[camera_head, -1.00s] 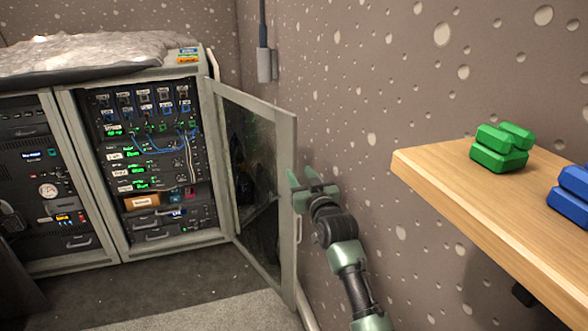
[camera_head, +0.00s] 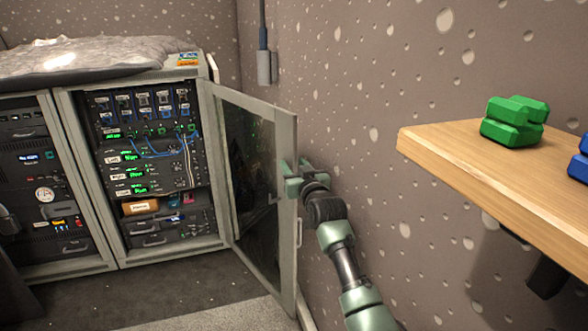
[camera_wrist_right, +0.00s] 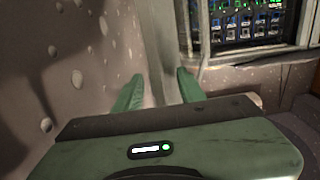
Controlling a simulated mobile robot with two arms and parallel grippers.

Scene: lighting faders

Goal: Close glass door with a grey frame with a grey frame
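The glass door with a grey frame (camera_head: 286,222) stands swung open from the right side of the equipment cabinet (camera_head: 221,243). Its dark glass pane (camera_head: 250,190) shows through the frame. A small handle (camera_head: 299,232) is on the door's free edge. My right gripper (camera_head: 291,168) is at the free edge, above the handle. In the right wrist view its two green fingers (camera_wrist_right: 158,92) are apart, with a grey upright strip of the frame (camera_wrist_right: 161,45) showing between them. I cannot tell whether they touch it. My left gripper is not in view.
The open cabinet holds racks of lit electronics (camera_head: 150,150). A wooden shelf (camera_head: 490,185) with green dumbbells (camera_head: 514,122) juts out from the right wall. The pitted wall (camera_head: 360,100) is close behind the door. The floor (camera_head: 160,300) before the cabinet is clear.

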